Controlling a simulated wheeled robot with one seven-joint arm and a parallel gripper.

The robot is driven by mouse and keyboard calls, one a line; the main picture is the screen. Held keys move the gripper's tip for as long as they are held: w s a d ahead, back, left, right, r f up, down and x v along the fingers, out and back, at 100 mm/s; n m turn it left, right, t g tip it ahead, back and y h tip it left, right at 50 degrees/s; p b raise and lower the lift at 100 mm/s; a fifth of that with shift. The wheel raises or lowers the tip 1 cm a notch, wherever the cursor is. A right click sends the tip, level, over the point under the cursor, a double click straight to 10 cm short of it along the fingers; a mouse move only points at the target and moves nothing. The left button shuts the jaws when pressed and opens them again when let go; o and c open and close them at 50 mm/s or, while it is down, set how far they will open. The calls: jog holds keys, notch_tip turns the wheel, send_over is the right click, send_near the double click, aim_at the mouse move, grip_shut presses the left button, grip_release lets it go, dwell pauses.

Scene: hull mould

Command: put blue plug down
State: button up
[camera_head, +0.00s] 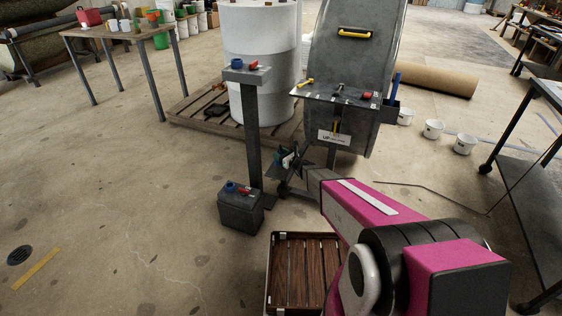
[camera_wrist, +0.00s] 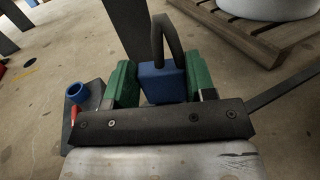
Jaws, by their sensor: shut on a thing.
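The blue plug (camera_wrist: 162,82), with a black loop on top, is held between the two green fingers of my gripper (camera_wrist: 156,84) in the wrist view. My gripper (camera_head: 287,158) shows in the head view just right of the grey post (camera_head: 252,135), held above the floor. The plug is too small to make out there. A dark grey box (camera_head: 240,214) stands on the floor at the post's foot, with a blue ring-shaped socket (camera_head: 231,187) and a red part on top. That socket also shows in the wrist view (camera_wrist: 77,91), left of the fingers.
The post's top plate (camera_head: 246,74) carries another blue ring and red part. A grey mould (camera_head: 350,60) with a tool shelf stands behind my gripper. A white drum sits on a wooden pallet (camera_head: 205,115). A slatted brown crate (camera_head: 305,236) lies below my arm.

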jog(key=shift+d+f, duration=0.15)
jog(key=shift+f, duration=1.95)
jog(key=o, duration=1)
jog(key=shift+f, duration=0.1)
jog(key=shift+c, duration=0.2)
